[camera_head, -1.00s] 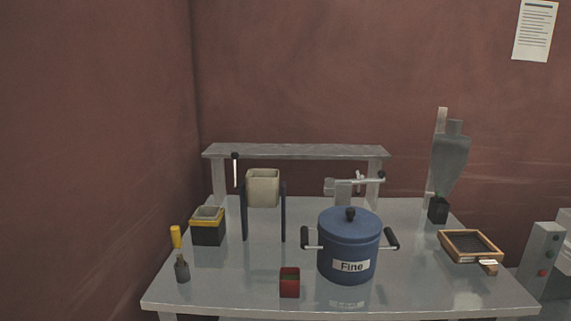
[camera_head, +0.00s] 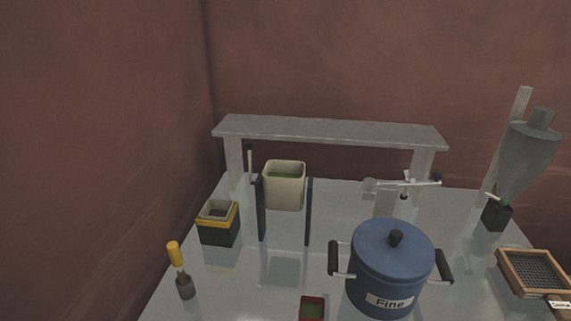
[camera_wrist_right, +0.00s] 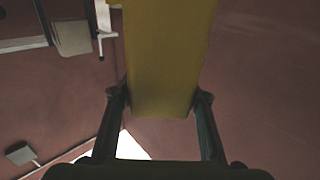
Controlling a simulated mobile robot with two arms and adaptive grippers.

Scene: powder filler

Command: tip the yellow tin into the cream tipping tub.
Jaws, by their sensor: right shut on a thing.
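In the right wrist view, my right gripper (camera_wrist_right: 160,96) is shut on the yellow tin (camera_wrist_right: 168,50), with one finger on each side. The tin's far end runs out of the top of that view, so its opening and contents are hidden. The cream tipping tub (camera_head: 285,190) hangs upright between two dark posts in the head view, with green material visible inside. It also shows in the right wrist view (camera_wrist_right: 73,38), at the upper left, apart from the tin. Neither gripper shows in the head view.
A blue "Fine" pot (camera_head: 390,270) stands right of the tub, and a red tin (camera_head: 313,308) with green contents stands in front. A black-and-yellow box (camera_head: 218,228) and a yellow-handled brush (camera_head: 181,275) are at left. A grey shelf (camera_head: 330,131) spans behind.

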